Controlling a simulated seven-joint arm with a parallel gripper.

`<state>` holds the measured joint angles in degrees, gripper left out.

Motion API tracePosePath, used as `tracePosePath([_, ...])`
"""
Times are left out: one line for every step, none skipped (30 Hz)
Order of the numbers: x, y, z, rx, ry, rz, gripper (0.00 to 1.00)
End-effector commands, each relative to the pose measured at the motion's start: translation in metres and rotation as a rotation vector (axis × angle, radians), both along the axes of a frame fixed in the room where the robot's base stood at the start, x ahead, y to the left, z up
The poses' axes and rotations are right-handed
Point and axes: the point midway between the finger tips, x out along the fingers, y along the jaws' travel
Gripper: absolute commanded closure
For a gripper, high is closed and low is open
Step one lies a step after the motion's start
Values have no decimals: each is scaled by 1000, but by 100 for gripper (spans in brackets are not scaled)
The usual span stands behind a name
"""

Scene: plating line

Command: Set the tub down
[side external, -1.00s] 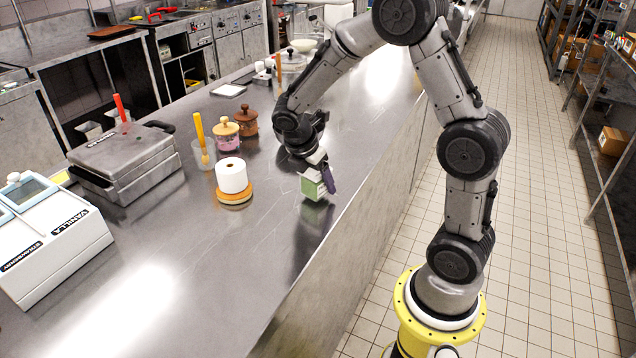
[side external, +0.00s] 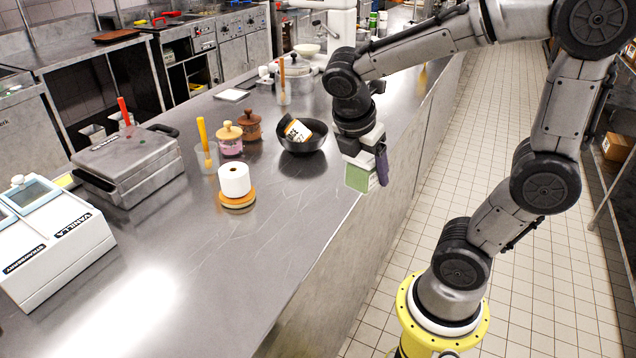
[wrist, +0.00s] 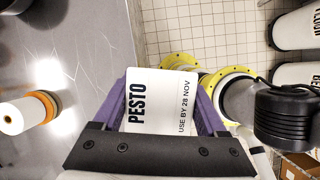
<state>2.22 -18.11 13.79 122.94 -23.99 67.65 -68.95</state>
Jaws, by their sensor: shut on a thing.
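The tub (side external: 358,178), green and white, is held in my gripper (side external: 372,162) near the counter's long right edge in the side external view. The gripper is shut on it, with purple fingers on either side. In the wrist view the tub's white face (wrist: 160,100) reads "PESTO" and "USE BY 28 NOV". The tub is raised above the counter level. In the wrist view it appears beyond the counter edge, with tiled floor behind it.
A black bowl (side external: 316,145) holding an orange-and-white tub (side external: 298,130) stands just left of my gripper. A white roll (side external: 234,180) on a wooden base, jars (side external: 229,140) and a press (side external: 125,165) stand further left. The counter front (side external: 230,290) is bare.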

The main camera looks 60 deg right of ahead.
Motion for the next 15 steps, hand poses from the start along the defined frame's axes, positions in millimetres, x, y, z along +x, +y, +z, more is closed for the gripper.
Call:
tracePosePath([-1,1,1,0,-2,1,93])
tracePosePath([-2,1,1,0,-2,1,93])
tracePosePath([-3,1,2,0,-2,-1,93])
tracePosePath([-3,1,2,0,-2,-7,93])
tracePosePath([-4,1,2,0,-2,-15,93])
tracePosePath([-3,1,3,0,-2,-33,93])
tracePosePath([-1,1,5,-1,-2,-45,93])
tracePosePath([1,2,7,0,-2,-57,93])
tracePosePath([6,3,10,0,-2,-72,93])
tracePosePath([11,6,11,0,-1,-75,93])
tracePosePath([18,11,13,1,0,-76,93])
tracePosePath([27,19,15,0,1,-70,93])
tracePosePath([35,25,16,0,0,-64,93])
tracePosePath([42,33,17,0,1,-52,93])
tracePosePath([50,44,18,-1,1,-37,93])
